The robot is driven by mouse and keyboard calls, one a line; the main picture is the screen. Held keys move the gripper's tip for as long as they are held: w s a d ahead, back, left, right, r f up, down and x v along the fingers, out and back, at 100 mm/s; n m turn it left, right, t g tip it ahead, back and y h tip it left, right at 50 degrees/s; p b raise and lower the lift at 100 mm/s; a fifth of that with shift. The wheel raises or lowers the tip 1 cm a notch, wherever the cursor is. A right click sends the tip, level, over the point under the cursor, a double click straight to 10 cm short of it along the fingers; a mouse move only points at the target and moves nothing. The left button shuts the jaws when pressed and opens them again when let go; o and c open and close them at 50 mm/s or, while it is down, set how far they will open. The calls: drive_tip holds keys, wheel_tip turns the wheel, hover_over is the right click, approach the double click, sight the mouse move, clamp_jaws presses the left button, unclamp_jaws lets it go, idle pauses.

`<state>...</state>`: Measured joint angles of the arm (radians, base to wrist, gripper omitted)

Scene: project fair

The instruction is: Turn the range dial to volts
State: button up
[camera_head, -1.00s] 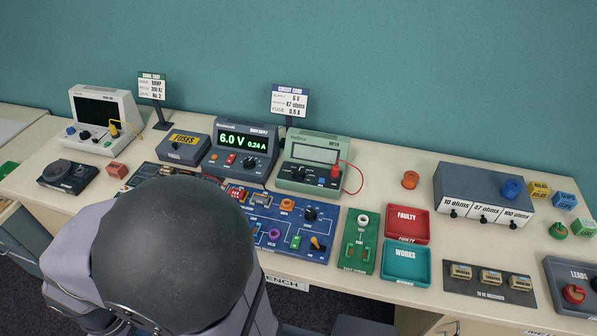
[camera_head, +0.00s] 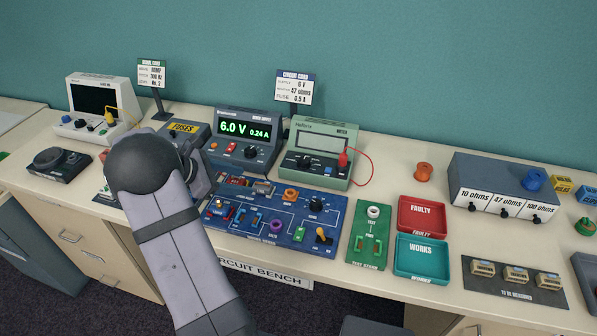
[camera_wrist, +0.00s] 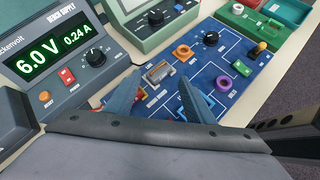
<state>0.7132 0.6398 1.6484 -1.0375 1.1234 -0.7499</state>
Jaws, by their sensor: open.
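The range dial (camera_head: 303,162) is a dark knob low on the front of the pale green meter (camera_head: 323,143), which has a grey screen. The dial (camera_wrist: 155,17) shows near the top of the wrist view, on the meter's face (camera_wrist: 178,20). Its pointer's setting is too small to read. My gripper (camera_wrist: 160,96) is open and empty, its two blue-grey fingers apart over the blue circuit board (camera_wrist: 225,75). It is short of the meter and touches nothing that I can see. In the head view my arm largely hides the fingers.
The bench supply (camera_head: 246,112), reading 6.0 V, stands left of the meter with its own dark knob (camera_wrist: 96,57). A red lead (camera_head: 370,160) loops from the meter's right side. Red and teal trays (camera_head: 422,259) lie further right. Bare bench shows beyond the lead.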

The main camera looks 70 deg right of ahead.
sight(303, 160)
drive_tip(key=s+d+g, duration=0.1)
drive_tip(key=s+d, duration=0.1)
drive_tip(key=d, duration=0.1)
drive_tip(key=s+d+n+g+h+b, duration=0.1)
drive_tip(key=s+d, duration=0.2)
drive_tip(key=d, duration=0.1)
drive_tip(key=s+d+g+b, duration=0.1)
drive_tip(key=s+d, duration=0.1)
drive_tip(key=d, duration=0.1)
drive_tip(key=shift+s+d+f+n, duration=0.2)
drive_tip(key=shift+d+f+n, duration=0.1)
drive_tip(key=shift+d+f, duration=0.1)
drive_tip(key=shift+h, duration=0.3)
drive_tip(key=shift+r+p+x, duration=0.15)
drive_tip(key=shift+p+x, duration=0.5)
drive_tip(key=shift+x, duration=1.3)
drive_tip(key=shift+r+p+x, duration=0.1)
drive_tip(key=shift+p+x, duration=0.5)
drive_tip(key=shift+x, duration=1.3)
drive_tip(key=shift+s, duration=0.1)
drive_tip(key=c, duration=1.1)
drive_tip(key=shift+o, duration=0.2)
